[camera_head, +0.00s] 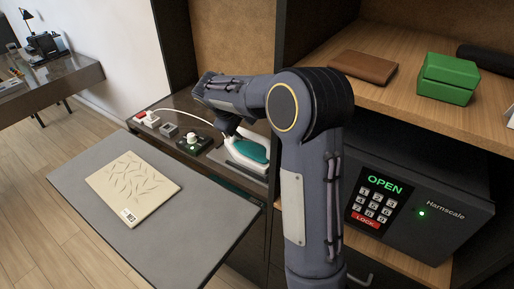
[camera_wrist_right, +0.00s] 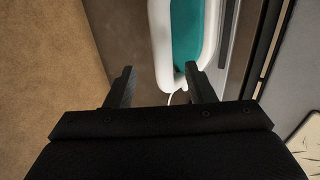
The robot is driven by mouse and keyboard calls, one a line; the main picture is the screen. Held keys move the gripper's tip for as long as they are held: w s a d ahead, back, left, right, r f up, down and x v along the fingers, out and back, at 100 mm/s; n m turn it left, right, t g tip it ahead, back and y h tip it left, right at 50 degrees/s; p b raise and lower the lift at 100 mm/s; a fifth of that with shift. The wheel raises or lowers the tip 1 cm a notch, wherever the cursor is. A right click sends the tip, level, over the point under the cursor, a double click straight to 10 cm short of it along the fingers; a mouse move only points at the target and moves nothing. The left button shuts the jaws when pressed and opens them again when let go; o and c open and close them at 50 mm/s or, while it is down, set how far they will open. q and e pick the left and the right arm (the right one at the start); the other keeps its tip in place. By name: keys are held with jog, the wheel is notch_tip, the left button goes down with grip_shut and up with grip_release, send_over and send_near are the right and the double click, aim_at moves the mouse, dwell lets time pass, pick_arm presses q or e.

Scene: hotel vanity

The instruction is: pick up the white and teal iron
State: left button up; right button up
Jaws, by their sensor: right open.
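The white and teal iron (camera_head: 250,150) stands on the dark counter in the recess, beside the shelf unit; my right arm partly covers it in the head view. In the right wrist view the iron (camera_wrist_right: 186,42) lies ahead of my right gripper (camera_wrist_right: 160,84), with its white rim and teal middle reaching down toward the gap between the fingers, nearer the right finger. The fingers are apart, with nothing held between them. In the head view my right gripper (camera_head: 229,126) is down at the iron, mostly hidden by the wrist. My left gripper is out of view.
A grey ironing-board-like panel (camera_head: 85,172) with a cream patterned board (camera_head: 133,188) lies in front. Sockets and switches (camera_head: 193,143) with a white cord sit left of the iron. A safe (camera_head: 440,215) and a shelf with a brown wallet (camera_head: 364,66) and green box (camera_head: 447,78) stand right.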

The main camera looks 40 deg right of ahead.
aim_at(249, 133)
jog(key=p+x, duration=0.1)
jog(key=x, duration=0.6)
jog(key=shift+d+f+p, duration=0.1)
jog(key=shift+f+p, duration=0.2)
jog(key=shift+f, duration=0.1)
jog(key=shift+c, duration=0.4)
grip_shut()
dwell(0.5)
jog(key=shift+r, duration=0.1)
